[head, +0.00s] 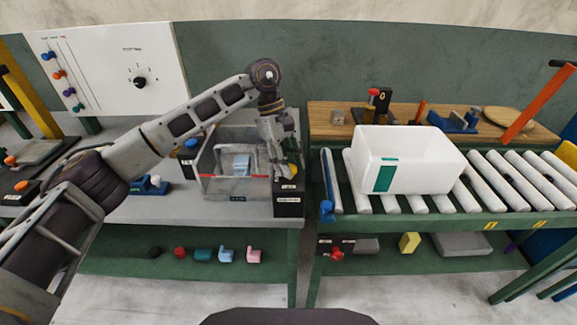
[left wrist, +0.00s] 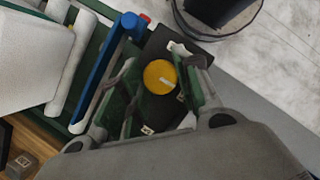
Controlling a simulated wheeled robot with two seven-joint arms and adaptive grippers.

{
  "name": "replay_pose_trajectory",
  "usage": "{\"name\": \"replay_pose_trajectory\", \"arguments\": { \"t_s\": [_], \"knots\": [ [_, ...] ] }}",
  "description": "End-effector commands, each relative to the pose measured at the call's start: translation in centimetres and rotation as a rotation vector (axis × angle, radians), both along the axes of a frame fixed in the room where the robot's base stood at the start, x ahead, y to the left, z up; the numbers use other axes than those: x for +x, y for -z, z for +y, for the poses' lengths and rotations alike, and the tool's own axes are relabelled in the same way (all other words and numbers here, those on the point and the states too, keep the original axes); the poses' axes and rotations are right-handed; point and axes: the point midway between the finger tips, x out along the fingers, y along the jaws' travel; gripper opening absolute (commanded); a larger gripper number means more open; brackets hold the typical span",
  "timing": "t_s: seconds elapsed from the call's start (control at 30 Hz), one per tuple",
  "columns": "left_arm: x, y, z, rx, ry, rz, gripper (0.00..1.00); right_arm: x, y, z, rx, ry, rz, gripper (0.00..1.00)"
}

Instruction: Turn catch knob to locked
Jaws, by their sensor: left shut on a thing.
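The catch knob is a round yellow knob (left wrist: 159,76) with a short pale mark on its face. It sits on the black box (head: 289,206) with a white label at the right end of the clear-walled press (head: 235,186). My left gripper (head: 283,166) reaches down over this box. In the left wrist view its fingers (left wrist: 163,84) stand on either side of the knob, shut on it. In the head view the gripper mostly hides the knob. The small labels by the knob are too small to read. My right gripper is not in view.
A white panel (head: 108,65) with a dial is behind my left arm. Several coloured knobs lie on the lower green shelf (head: 180,268).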

Motion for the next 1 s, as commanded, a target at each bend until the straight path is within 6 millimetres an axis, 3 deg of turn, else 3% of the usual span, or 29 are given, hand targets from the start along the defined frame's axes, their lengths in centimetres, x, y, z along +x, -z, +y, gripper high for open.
{"name": "replay_pose_trajectory", "arguments": {
  "t_s": [0.6, 0.63, 0.67, 1.0],
  "knots": [
    [0.14, -0.25, 0.00, -0.003, 0.047, -0.004, 0.09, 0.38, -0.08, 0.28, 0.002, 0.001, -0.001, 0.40],
    [0.14, -0.25, 0.00, -0.003, 0.047, -0.004, 0.37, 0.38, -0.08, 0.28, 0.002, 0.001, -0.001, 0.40],
    [0.13, -0.24, 0.00, -0.003, 0.046, -0.004, 0.41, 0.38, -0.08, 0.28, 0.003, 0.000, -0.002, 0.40],
    [0.07, -0.12, 0.00, -0.001, 0.047, -0.002, 0.41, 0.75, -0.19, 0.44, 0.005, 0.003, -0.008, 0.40]
  ]
}}
